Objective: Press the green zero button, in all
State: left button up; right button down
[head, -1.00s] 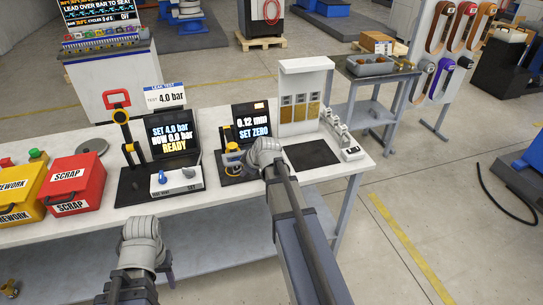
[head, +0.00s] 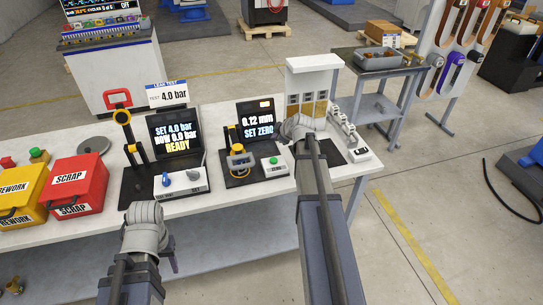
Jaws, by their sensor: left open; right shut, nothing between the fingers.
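The green zero button (head: 273,160) sits on top of a small light-grey box marked ZERO (head: 276,168), in front of a black screen (head: 258,125) reading 0.12 mm and SET ZERO. A gauge with yellow parts (head: 238,158) stands left of the box. My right gripper (head: 297,130) is shut and empty, to the right of the button and apart from it in the picture; its fingertips are mostly hidden by my wrist. My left gripper (head: 172,252) is open and empty, low at the front edge of the bench.
The white bench (head: 220,203) also carries a leak-test stand with a READY screen (head: 175,137) and a blue-knob box (head: 182,182). A red SCRAP box (head: 78,185) and a yellow REWORK box (head: 22,190) stand at left. A white parts rack (head: 315,75) stands behind my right wrist.

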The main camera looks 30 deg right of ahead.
aim_at(276, 161)
jog(key=shift+s+r, duration=0.1)
jog(key=shift+r, duration=0.05)
notch_tip(276, 161, down, 9)
jog(key=b, duration=0.9)
dwell(2.0)
jog(key=shift+f+b, duration=0.35)
jog(key=shift+f+b, duration=0.45)
jog(key=shift+f, duration=0.05)
dwell(0.5)
jog(key=shift+r, duration=0.1)
jog(key=shift+r+p, duration=0.8)
jog(key=shift+p, duration=0.1)
jog(key=shift+r, duration=0.1)
